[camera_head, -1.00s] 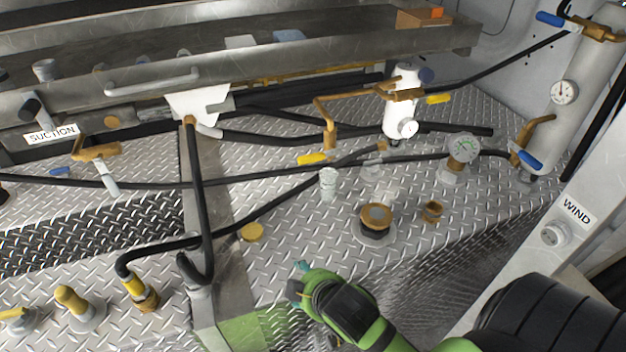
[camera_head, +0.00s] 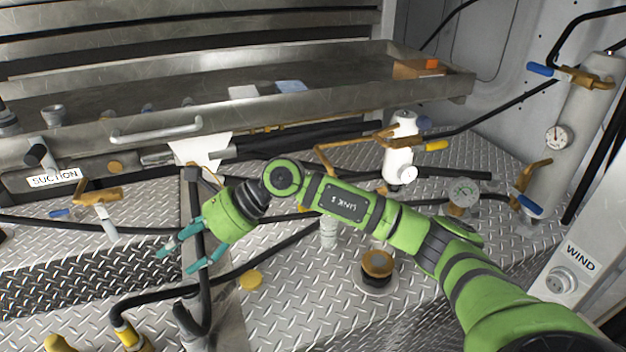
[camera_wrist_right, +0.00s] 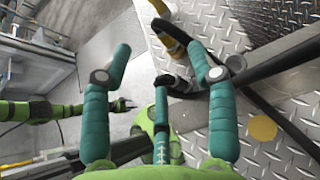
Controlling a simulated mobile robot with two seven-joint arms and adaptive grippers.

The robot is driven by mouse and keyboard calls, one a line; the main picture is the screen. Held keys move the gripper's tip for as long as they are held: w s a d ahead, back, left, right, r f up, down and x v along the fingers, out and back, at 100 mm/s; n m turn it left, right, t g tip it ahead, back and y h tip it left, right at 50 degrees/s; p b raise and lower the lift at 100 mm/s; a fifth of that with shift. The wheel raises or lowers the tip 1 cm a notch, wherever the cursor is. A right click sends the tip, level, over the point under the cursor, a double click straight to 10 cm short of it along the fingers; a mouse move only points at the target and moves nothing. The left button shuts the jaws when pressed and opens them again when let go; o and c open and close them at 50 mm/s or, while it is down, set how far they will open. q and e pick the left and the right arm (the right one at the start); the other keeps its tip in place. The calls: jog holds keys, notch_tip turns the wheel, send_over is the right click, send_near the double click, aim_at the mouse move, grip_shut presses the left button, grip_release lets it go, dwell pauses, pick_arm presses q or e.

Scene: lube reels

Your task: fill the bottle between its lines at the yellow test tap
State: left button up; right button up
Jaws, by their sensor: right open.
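My right gripper (camera_head: 176,262) reaches to the left in the head view, open with nothing between its teal fingers. In the wrist view its fingers (camera_wrist_right: 157,58) are spread apart, over the deck and a black hose. The brass pipe (camera_head: 322,158) runs from the white cylinder (camera_head: 399,160) behind my right arm. I cannot make out the bottle now. My left gripper (camera_wrist_right: 122,104) shows small in the wrist view, its fingers unclear.
Black hoses (camera_head: 203,225) cross the treadplate deck near my right gripper. A steel tray (camera_head: 185,95) runs along the back.

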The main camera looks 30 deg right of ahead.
jog(key=w+d+r+h, duration=0.2)
jog(key=d+h, duration=1)
jog(key=d, duration=1.6)
jog(key=shift+g, duration=0.4)
jog(key=f+p, duration=0.1)
jog(key=f, duration=0.2)
jog(key=w+f+p, duration=0.1)
jog(key=f, duration=0.2)
jog(key=shift+w+f+p, duration=0.2)
jog(key=shift+f+p, duration=0.15)
jog(key=shift+f, duration=0.05)
grip_shut()
jog(key=shift+d, duration=0.15)
